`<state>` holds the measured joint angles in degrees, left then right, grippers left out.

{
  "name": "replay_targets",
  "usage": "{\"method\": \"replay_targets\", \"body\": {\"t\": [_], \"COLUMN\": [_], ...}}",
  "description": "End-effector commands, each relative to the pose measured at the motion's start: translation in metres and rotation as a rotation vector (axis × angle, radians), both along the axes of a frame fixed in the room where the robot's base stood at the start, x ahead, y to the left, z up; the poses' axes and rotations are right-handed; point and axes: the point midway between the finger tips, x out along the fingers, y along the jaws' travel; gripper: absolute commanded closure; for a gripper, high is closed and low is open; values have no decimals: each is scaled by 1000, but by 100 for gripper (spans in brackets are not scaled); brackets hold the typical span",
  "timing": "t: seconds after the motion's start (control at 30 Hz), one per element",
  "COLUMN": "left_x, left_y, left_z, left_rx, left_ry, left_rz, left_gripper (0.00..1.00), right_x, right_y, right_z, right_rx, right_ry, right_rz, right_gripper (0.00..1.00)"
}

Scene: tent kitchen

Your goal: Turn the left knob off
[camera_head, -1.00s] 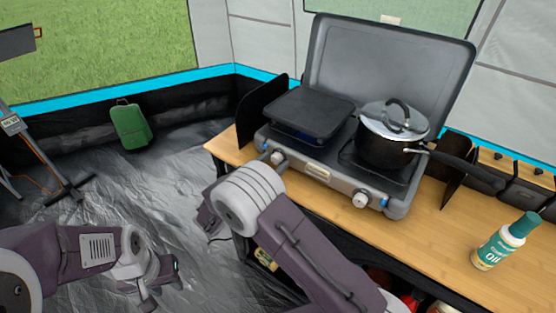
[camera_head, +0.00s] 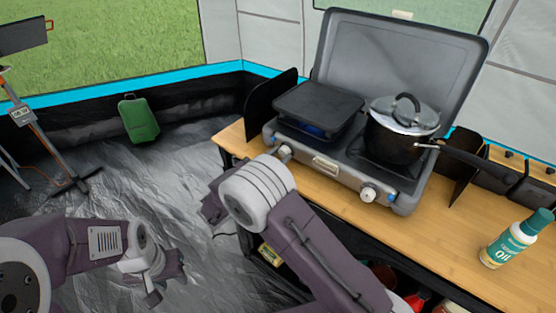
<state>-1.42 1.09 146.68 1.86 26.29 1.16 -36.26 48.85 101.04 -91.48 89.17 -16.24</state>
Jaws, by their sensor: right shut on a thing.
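A grey camping stove (camera_head: 345,175) stands on the wooden table with its lid raised. Its left knob (camera_head: 284,152) is on the front panel near the left corner, just above my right arm's wide joint. My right gripper (camera_head: 276,158) is mostly hidden behind that joint. What shows of it is at the left knob, and it is shut on it. How far the knob is turned is too small to tell. My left gripper (camera_head: 166,280) is open and empty over the floor at the lower left, well away from the stove.
A lidded pot (camera_head: 398,140) sits on the right burner, its handle reaching right. The right knob (camera_head: 368,193) is below it. A black griddle (camera_head: 318,105) covers the left burner. An oil bottle (camera_head: 508,240) stands on the table (camera_head: 445,225) at the right. A green bag (camera_head: 138,120) is at the tent wall.

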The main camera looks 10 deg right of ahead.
Motion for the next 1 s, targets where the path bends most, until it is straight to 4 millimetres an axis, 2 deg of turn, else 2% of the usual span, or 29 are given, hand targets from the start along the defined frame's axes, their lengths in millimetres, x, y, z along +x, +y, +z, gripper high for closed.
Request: {"method": "replay_targets", "body": {"t": [0.03, 0.57, 1.0], "left_x": [0, 0, 0], "left_y": [0, 0, 0], "left_z": [-7, -56, -113], "left_rx": [0, 0, 0], "left_ry": [0, 0, 0], "left_rz": [0, 0, 0], "left_gripper": [64, 64, 64], "right_x": [0, 1, 2], "right_y": [-1, -1, 0], "right_z": [-5, -6, -7], "right_rx": [28, 339, 597], "right_ry": [-32, -433, -764], "right_rz": [-1, 0, 3], "right_gripper": [100, 100, 100]}}
